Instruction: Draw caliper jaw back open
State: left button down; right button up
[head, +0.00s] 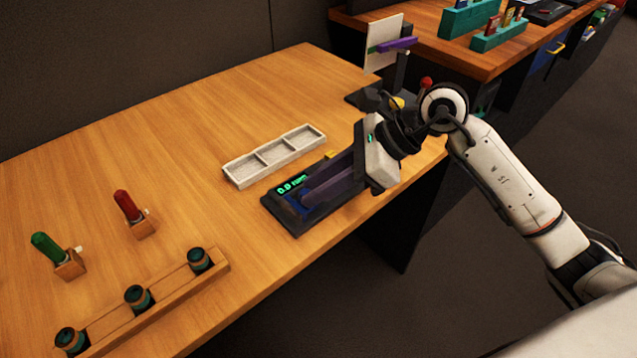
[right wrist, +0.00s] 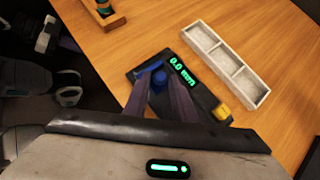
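The caliper (head: 297,226) is a dark block near the table's front edge. Its green display (head: 291,185) reads 0.0 mm, also readable in the right wrist view (right wrist: 182,74). A blue jaw piece with a round knob (right wrist: 158,83) sits on it, and a yellow block (right wrist: 221,114) is at its other end. My right gripper (head: 308,193) reaches down over the caliper. In the right wrist view its two fingers (right wrist: 160,80) stand apart on either side of the blue knob; firm contact is not visible.
A white three-compartment tray (head: 275,156) lies just behind the caliper. A wooden rail (head: 165,307) with dark knobs and red (head: 126,206) and green (head: 46,246) handles are at left. A stand with a white panel (head: 384,42) is behind my right arm.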

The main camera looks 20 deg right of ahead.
jog(key=shift+c, duration=0.5)
